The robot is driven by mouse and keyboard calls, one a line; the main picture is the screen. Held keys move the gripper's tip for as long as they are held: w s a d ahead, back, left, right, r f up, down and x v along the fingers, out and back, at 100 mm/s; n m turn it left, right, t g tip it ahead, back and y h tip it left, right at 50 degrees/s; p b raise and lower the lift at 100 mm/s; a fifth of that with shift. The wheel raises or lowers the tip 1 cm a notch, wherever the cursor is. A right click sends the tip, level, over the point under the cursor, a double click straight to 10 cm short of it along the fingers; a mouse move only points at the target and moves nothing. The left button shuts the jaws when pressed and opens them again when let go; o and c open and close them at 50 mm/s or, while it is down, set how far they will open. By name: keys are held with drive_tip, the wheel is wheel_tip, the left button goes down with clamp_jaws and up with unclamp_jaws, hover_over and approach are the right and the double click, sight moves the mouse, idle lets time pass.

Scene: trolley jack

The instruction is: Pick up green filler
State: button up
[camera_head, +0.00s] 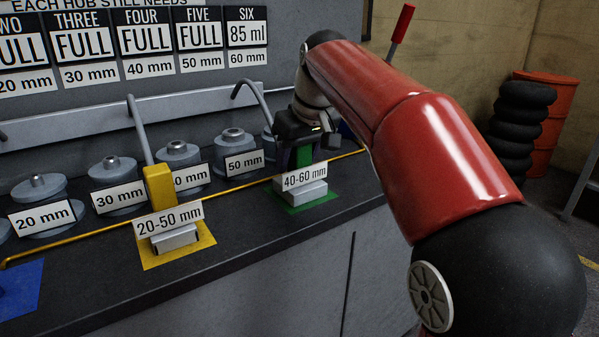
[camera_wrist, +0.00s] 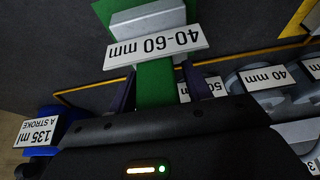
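The green filler (camera_head: 303,157) stands upright on its green mat (camera_head: 325,198) on the bench. It has a green body, a pale metal foot and a "40-60 mm" label. In the wrist view the green body (camera_wrist: 157,85) runs down between my two dark fingers. My gripper (camera_head: 304,140) is at the top of the filler, with a finger on either side. The fingers lie close to the green body, but I cannot tell whether they touch it. A grey hose curves up behind the filler, partly hidden by my gripper.
The yellow filler (camera_head: 160,185), labelled "20-50 mm", stands to the left on a yellow mat. Several labelled grey hubs (camera_head: 117,172) line the back of the bench. A yellow rail (camera_head: 85,233) runs in front of them. A blue mat (camera_head: 20,288) lies at far left.

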clamp_jaws()
drive_tip(key=shift+r, duration=0.1)
